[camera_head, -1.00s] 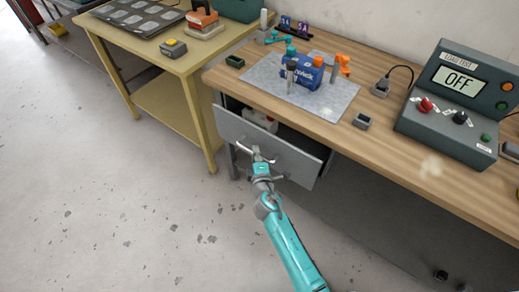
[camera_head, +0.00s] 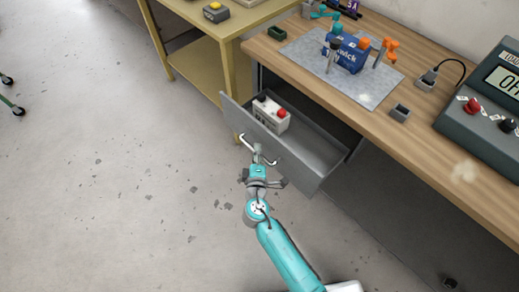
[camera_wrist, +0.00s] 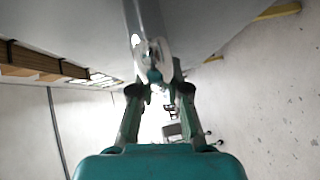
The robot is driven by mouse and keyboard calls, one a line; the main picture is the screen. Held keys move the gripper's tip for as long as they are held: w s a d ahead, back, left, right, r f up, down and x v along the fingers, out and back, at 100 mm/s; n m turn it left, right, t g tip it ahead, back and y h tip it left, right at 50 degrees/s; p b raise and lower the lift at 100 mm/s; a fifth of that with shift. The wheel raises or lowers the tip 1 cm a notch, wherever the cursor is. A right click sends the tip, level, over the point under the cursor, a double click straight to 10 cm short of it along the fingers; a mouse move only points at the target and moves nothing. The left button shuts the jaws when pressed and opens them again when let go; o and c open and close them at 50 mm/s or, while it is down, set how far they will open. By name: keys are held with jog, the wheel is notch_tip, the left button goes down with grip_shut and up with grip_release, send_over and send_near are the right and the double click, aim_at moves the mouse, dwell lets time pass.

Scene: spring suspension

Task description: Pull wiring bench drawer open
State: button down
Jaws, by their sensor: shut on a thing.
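The grey wiring bench drawer (camera_head: 318,172) stands partly out from under the wooden bench top (camera_head: 400,132). Its bar handle (camera_head: 249,143) is on the drawer front. My gripper (camera_head: 257,160) is at the handle and shut on it. In the wrist view my gripper's fingers (camera_wrist: 160,92) close around the shiny handle (camera_wrist: 146,45). Inside the drawer, towards its left end, sits a white box-shaped item with a red and a dark knob on top (camera_head: 270,113).
A yellow table (camera_head: 205,50) stands at the left. The floor in front is clear.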

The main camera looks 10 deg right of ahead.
jog(key=c, duration=1.1)
grip_release()
jog(key=shift+c, duration=0.2)
jog(key=shift+s, duration=0.1)
jog(key=s+a+r, duration=0.1)
jog(key=s, duration=1)
jog(key=shift+s+a+r, duration=0.3)
jog(key=shift+a, duration=0.1)
jog(key=s+d+f+m+g+y, duration=0.2)
jog(key=s+d, duration=0.3)
jog(key=s, duration=0.4)
jog(key=s+d+f+m+g+y, duration=0.1)
jog(key=s+d+f+m+g, duration=0.1)
jog(key=s+d, duration=0.55)
jog(key=s+d+r+m+t, duration=0.2)
jog(key=s+r+m, duration=0.8)
jog(key=s+r, duration=0.5)
notch_tip(320, 180, up, 3)
jog(key=shift+s+f+m+t+h, duration=0.1)
jog(key=shift+s+m+t+h, duration=0.1)
jog(key=shift+m+t+h, duration=0.15)
